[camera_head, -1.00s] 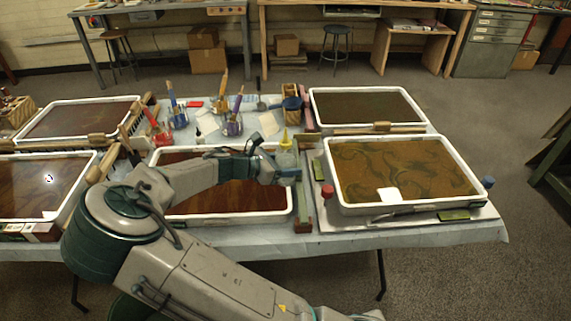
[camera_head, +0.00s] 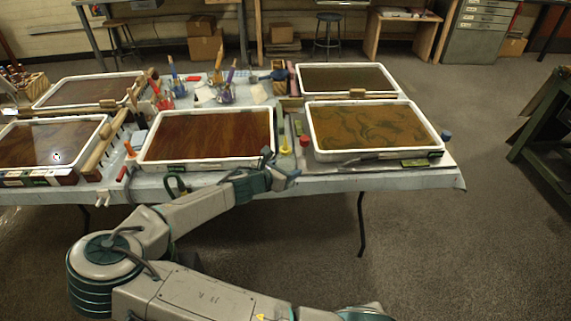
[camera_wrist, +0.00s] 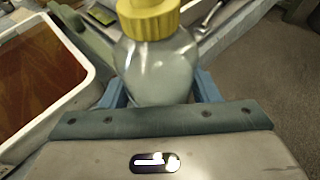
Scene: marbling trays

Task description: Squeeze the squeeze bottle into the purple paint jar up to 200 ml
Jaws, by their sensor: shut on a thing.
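The squeeze bottle, clear with a pale filling and a yellow cap, fills the middle of the wrist view (camera_wrist: 158,65). My gripper (camera_wrist: 160,98) is shut on its body, with blue fingers on both sides; the nozzle tip is out of frame. In the head view my gripper (camera_head: 290,176) is at the table's front edge, and the bottle's yellow tip (camera_head: 285,146) shows just above it. The purple paint jar (camera_head: 226,96), holding brushes, stands behind the middle tray, apart from the gripper. Its fill level is too small to read.
The middle tray (camera_head: 141,156) with red-brown bath and the right tray (camera_head: 317,152) with swirls flank the gripper. A blue paint jar (camera_head: 179,90) and a red one (camera_head: 163,102) stand left of the purple jar. Open floor lies in front and right.

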